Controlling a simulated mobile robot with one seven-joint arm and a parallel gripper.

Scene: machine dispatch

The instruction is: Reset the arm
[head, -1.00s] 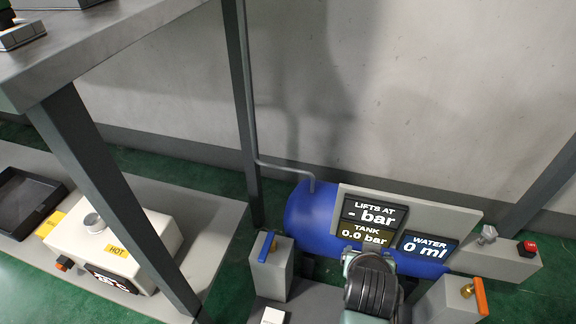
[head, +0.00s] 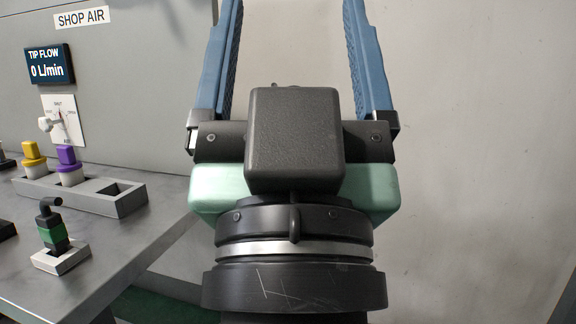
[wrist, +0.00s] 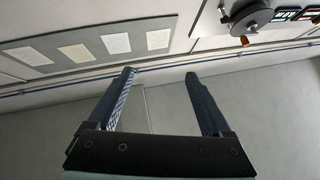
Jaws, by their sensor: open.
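My gripper (head: 290,60) fills the middle of the head view, raised and pointing up, with its two blue fingers wide apart. Nothing is between them, and the plain grey wall is behind. In the wrist view my gripper (wrist: 158,75) also shows open and empty, clear of any surface. My arm's dark wrist rings show below the gripper in the head view.
At left in the head view is a grey workbench (head: 130,245) with a green-and-black fitting (head: 55,235) and a holder (head: 125,200) with yellow and purple-capped pieces. A panel behind bears a TIP FLOW display (head: 48,65). The wrist view shows a board with papers (wrist: 90,48).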

